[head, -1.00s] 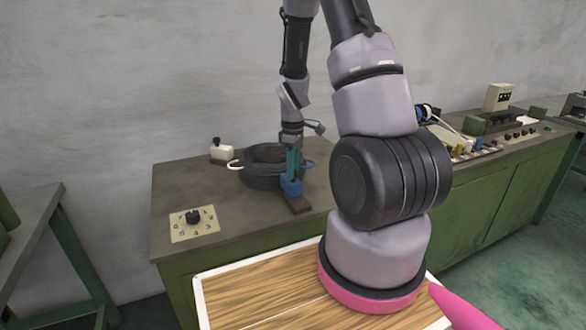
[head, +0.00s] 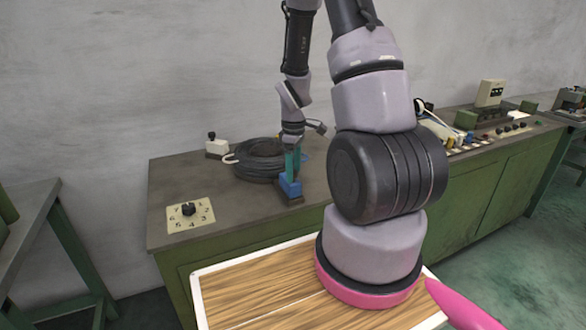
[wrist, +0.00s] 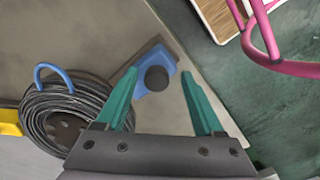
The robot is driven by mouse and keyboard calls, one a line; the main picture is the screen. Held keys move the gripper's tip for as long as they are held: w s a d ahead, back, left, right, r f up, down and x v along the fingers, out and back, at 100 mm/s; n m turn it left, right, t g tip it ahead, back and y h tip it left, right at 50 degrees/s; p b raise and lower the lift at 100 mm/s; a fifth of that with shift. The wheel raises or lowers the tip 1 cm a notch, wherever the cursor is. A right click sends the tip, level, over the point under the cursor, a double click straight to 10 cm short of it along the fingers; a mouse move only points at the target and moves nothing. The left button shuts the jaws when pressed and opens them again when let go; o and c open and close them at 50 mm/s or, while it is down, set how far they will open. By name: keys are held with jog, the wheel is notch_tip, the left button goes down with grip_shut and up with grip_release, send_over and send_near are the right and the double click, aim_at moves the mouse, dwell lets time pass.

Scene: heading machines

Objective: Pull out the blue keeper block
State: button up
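The blue keeper block (head: 290,188) sits on a short dark bar (head: 296,201) on the green bench, near its front edge. In the wrist view the blue block (wrist: 171,64) carries a round dark knob (wrist: 156,78). My gripper (wrist: 160,74) is open, its teal fingers either side of the knob with gaps on both sides. The left fingertip overlaps the block's edge in that view; I cannot tell whether it touches. In the head view my gripper (head: 292,162) points down just above the block.
A wood-topped tray (head: 230,298) is in front. Bench top near the dial is clear.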

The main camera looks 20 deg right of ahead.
notch_tip(320, 180, up, 11)
dwell(0.7)
dwell(0.3)
jog(key=s+a+r+m+t, duration=0.2)
jog(key=s+a+r+m, duration=0.1)
jog(key=r, duration=0.5)
jog(key=s+a+r+m+t+y, duration=0.1)
jog(key=s+a+r+m+t, duration=0.1)
jog(key=s+r+m, duration=0.3)
jog(key=s+a+r+m+t+y, duration=0.1)
jog(key=s+a+r+m+t, duration=0.2)
jog(key=r, duration=0.8)
jog(key=s+m, duration=0.2)
jog(key=s, duration=0.2)
jog(key=shift+s+a+r, duration=0.2)
jog(key=shift+s+a, duration=0.1)
jog(key=shift+a, duration=0.1)
jog(key=shift+d, duration=0.1)
